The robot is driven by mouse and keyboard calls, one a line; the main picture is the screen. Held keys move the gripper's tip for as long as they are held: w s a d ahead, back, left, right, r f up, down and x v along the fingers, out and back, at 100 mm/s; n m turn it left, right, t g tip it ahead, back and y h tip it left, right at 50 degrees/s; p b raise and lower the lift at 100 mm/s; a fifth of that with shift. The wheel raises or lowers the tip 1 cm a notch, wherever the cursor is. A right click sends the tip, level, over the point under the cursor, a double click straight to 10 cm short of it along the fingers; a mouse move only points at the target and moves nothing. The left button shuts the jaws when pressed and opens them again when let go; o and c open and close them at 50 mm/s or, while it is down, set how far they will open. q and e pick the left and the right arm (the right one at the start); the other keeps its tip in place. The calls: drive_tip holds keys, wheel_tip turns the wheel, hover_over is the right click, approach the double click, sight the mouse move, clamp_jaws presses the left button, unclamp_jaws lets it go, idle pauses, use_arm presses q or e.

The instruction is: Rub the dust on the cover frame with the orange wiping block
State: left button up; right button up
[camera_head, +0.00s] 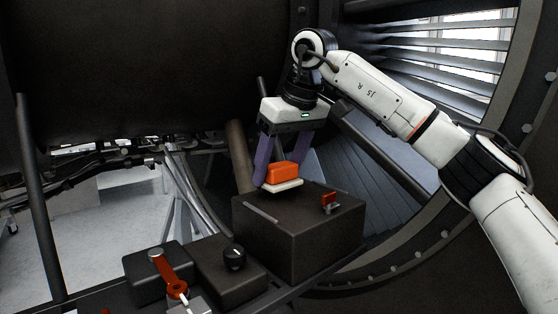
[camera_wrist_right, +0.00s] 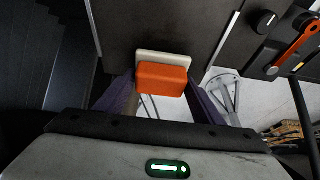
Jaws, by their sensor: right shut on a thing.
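The orange wiping block (camera_head: 283,173) has a pale pad (camera_head: 283,186) on its underside. My right gripper (camera_head: 281,177) is shut on it, with a purple finger on each side. The block is over the back edge of a dark box (camera_head: 305,245); I cannot tell if the pad touches the top. In the right wrist view the orange block (camera_wrist_right: 162,79) and its pad (camera_wrist_right: 165,57) show between the fingers. A thin pale strip (camera_head: 260,212) lies on the box top; I cannot tell if it is dust. I cannot single out the cover frame. My left gripper is out of view.
A small red part (camera_head: 329,200) stands on the box's right side. A black knob (camera_head: 234,258) and a red lever (camera_head: 169,272) sit on lower dark blocks at the front. A dark upright rod (camera_head: 40,200) stands at left. Pipes and cables run behind.

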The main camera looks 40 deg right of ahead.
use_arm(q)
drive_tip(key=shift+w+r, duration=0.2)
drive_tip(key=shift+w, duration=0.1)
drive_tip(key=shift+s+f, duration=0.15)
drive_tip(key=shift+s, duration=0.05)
use_arm(e)
drive_tip(key=shift+f, duration=0.1)
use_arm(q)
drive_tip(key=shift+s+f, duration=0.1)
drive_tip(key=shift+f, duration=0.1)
use_arm(e)
drive_tip(key=shift+f, duration=0.35)
